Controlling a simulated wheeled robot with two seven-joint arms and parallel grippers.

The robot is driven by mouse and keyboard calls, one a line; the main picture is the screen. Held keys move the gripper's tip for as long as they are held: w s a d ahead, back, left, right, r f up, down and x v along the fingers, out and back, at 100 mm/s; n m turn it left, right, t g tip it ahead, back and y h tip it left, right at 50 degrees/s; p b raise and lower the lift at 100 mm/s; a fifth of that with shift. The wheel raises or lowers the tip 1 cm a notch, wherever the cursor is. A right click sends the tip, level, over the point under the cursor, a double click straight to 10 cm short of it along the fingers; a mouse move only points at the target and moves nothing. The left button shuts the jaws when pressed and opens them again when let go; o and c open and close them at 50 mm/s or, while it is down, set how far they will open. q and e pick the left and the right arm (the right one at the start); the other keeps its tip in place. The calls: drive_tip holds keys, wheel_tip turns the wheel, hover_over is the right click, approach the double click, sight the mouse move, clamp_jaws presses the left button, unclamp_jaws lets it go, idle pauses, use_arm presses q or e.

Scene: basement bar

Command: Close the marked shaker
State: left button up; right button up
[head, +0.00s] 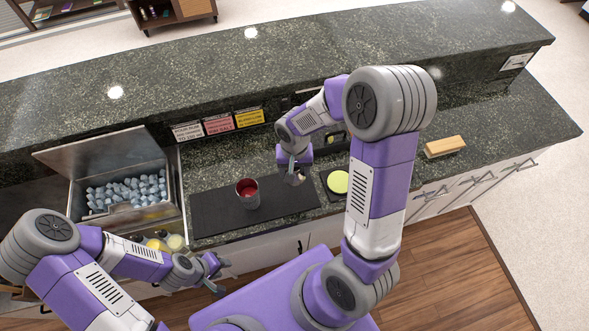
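A metal shaker cup (248,198) stands upright and open on the dark bar mat (213,213), with a red inside showing. My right gripper (294,176) points down over the mat, to the right of the cup and apart from it. Something small and pale shows by its fingers, too small to identify, and I cannot tell whether they hold it. My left gripper (219,277) is open and empty in front of the counter, below and left of the cup. I cannot make out a shaker lid.
An open ice bin (181,200) is left of the mat, with bottles (175,241) in front. A yellow-green disc (338,181) lies right of my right gripper. A wooden block (445,146) is farther right. Signs (218,124) stand behind, below the raised bar top (220,75).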

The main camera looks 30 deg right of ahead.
drive_tip(key=w+a+f+n+b, duration=0.1)
drive_tip(key=w+b, duration=0.1)
drive_tip(key=b, duration=0.1)
drive_tip(key=w+a+f+n+b, duration=0.2)
drive_tip(key=b, duration=0.1)
drive_tip(key=w+a+f+n+b, duration=0.1)
drive_tip(key=w+f+b, duration=0.1)
drive_tip(key=b, duration=0.1)
drive_tip(key=shift+a+b, duration=0.2)
drive_tip(key=shift+b, duration=0.1)
drive_tip(key=shift+w+a+f+n+b, duration=0.1)
drive_tip(key=shift+w+a+n+b, duration=0.35)
drive_tip(key=shift+n, duration=0.15)
